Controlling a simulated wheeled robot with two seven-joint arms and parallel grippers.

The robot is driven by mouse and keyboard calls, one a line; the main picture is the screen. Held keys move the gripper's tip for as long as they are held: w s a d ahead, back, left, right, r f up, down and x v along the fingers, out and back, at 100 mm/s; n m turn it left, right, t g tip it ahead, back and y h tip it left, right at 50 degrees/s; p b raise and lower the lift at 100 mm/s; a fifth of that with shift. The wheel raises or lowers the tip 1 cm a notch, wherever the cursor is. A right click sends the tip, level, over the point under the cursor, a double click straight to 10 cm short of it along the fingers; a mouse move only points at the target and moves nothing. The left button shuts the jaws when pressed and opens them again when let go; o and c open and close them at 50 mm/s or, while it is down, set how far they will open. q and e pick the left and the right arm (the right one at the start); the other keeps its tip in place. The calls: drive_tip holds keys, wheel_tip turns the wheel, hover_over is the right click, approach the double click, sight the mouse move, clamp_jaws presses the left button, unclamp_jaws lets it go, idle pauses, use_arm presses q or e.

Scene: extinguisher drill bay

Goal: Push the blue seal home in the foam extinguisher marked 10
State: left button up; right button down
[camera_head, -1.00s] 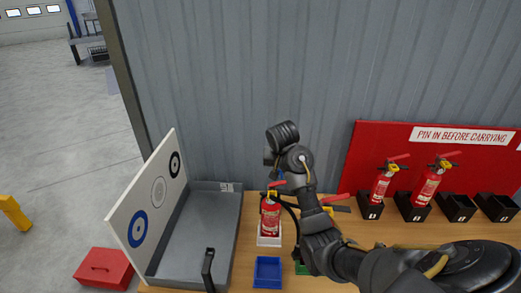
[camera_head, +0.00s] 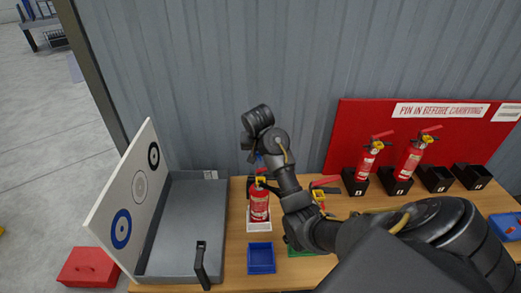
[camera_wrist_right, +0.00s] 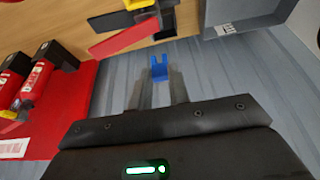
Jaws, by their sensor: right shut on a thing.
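A red foam extinguisher (camera_head: 260,207) with a red lever and yellow part stands upright in a white tray (camera_head: 258,226). I cannot read a number on it. My right gripper (camera_head: 258,166) is just above its head, pointing down, and partly hides it. In the right wrist view the fingers (camera_wrist_right: 158,88) are shut on the small blue seal (camera_wrist_right: 159,68), which sticks out past the tips. The extinguisher's red lever (camera_wrist_right: 124,37) and head lie beyond the seal in that view; I cannot tell whether they touch. My left gripper is not in view.
A blue tray (camera_head: 261,259) and a green tray (camera_head: 303,253) are in front. Another extinguisher's red lever (camera_head: 326,181) shows behind my right arm. Two extinguishers (camera_head: 410,160) stand in black holders by the red board (camera_head: 345,130). A grey bin (camera_head: 188,220) and target board (camera_head: 112,190) are left.

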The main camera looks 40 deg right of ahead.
drive_tip(key=shift+s+d+f, duration=0.1)
drive_tip(key=shift+s+f, duration=0.05)
drive_tip(key=shift+s, duration=0.6)
drive_tip(key=shift+w+f, duration=0.15)
drive_tip(key=shift+f, duration=0.3)
drive_tip(key=shift+w+f, duration=0.15)
drive_tip(key=shift+f, duration=0.3)
drive_tip(key=shift+s+f, duration=0.25)
drive_tip(key=shift+f, duration=0.4)
drive_tip(key=shift+w+f, duration=0.15)
drive_tip(key=shift+f, duration=0.2)
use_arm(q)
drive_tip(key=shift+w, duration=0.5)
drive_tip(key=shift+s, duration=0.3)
use_arm(e)
drive_tip(key=shift+f, duration=0.1)
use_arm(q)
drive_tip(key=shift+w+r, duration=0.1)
use_arm(e)
drive_tip(key=shift+a, duration=0.25)
